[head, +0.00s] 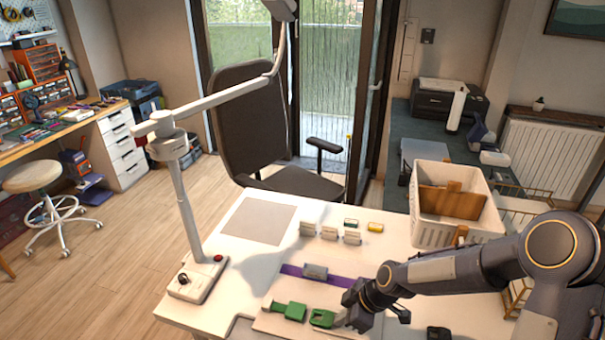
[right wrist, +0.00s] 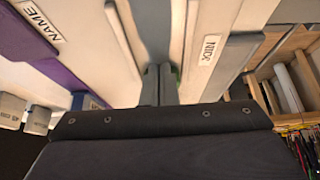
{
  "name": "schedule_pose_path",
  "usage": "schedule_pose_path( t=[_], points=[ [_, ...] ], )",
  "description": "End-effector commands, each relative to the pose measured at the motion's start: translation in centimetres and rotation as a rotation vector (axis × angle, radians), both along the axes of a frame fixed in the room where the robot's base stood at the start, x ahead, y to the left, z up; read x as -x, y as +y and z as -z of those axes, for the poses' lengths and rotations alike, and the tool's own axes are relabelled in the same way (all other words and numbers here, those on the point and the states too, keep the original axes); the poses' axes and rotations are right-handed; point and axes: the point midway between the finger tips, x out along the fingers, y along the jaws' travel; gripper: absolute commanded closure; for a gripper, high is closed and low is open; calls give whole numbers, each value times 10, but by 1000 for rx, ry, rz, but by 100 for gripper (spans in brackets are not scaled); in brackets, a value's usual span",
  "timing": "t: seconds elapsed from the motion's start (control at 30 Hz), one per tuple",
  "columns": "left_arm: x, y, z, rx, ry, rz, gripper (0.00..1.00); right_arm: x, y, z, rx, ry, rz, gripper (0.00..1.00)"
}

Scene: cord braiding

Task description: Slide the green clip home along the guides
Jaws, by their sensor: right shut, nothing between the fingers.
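Two green pieces lie on a pale board (head: 263,323) at the front of the table. The left green piece (head: 290,311) is blocky. The right green piece (head: 322,318) has an open frame shape and lies close beside it, with a small gap between them. I cannot tell which one is the clip, and the guides are too small to make out. My right gripper (head: 352,309) is low over the board, just right of the right green piece. Its fingers (right wrist: 160,84) are shut and empty in the right wrist view. My left gripper is out of view.
A purple strip (head: 292,270) with a grey block (head: 315,271) on it lies behind the green pieces. Several small blocks stand farther back. A white basket (head: 432,232) is at the back right, a lamp base (head: 197,282) at the left. A grey mat (head: 259,220) is bare.

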Motion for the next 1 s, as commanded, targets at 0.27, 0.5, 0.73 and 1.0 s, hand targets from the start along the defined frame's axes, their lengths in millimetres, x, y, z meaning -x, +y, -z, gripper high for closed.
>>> schedule_pose_path(
  t=[0.27,0.5,0.73,1.0],
  points=[
    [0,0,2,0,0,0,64,-2,6,0,0,0,-1,100],
    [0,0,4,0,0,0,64,-4,11,0,0,0,-1,100],
    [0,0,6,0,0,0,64,-5,16,1,0,0,-1,100],
    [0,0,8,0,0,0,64,-6,22,0,0,0,-1,100]
  ],
)
